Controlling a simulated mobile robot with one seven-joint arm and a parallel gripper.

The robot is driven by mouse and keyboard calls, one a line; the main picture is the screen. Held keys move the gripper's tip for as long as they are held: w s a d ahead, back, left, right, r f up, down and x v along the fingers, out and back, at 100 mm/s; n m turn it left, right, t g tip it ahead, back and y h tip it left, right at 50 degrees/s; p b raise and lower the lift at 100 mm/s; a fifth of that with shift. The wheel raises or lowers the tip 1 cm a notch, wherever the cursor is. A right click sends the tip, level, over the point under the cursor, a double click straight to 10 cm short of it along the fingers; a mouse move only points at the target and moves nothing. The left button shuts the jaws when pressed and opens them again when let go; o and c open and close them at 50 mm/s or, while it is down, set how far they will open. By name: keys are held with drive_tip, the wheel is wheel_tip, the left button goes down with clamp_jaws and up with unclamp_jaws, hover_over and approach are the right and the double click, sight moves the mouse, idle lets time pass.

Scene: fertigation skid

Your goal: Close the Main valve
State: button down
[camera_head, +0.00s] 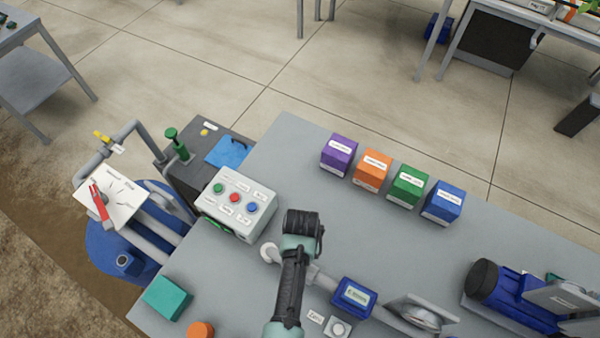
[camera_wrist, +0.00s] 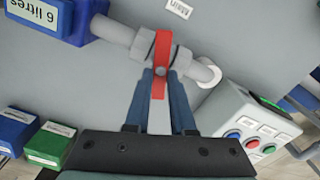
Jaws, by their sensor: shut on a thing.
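The Main valve's red lever (camera_wrist: 162,62) shows in the wrist view on a grey pipe (camera_wrist: 113,31), near a label reading "Main" (camera_wrist: 179,8). The lever stands across the pipe at a steep angle. My gripper (camera_wrist: 161,80) is shut on the lever, with one blue finger on each side. In the head view my arm covers the valve and the gripper tips. The pipe (camera_head: 322,279) shows there just right of my arm, running toward a blue meter.
The blue meter (camera_head: 352,297) sits right of my arm. A grey button box (camera_head: 237,203) stands close on the left. Purple, orange, green and blue boxes (camera_head: 442,204) line the far table edge. The tabletop between them and my arm is clear.

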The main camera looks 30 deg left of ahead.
drive_tip(key=shift+d+m, duration=0.15)
drive_tip(key=shift+m, duration=2.05)
drive_tip(key=c, duration=0.8)
unclamp_jaws()
drive_tip(key=shift+o, duration=0.2)
wheel_tip(320, 180, up, 13)
drive_tip(key=shift+b, duration=0.35)
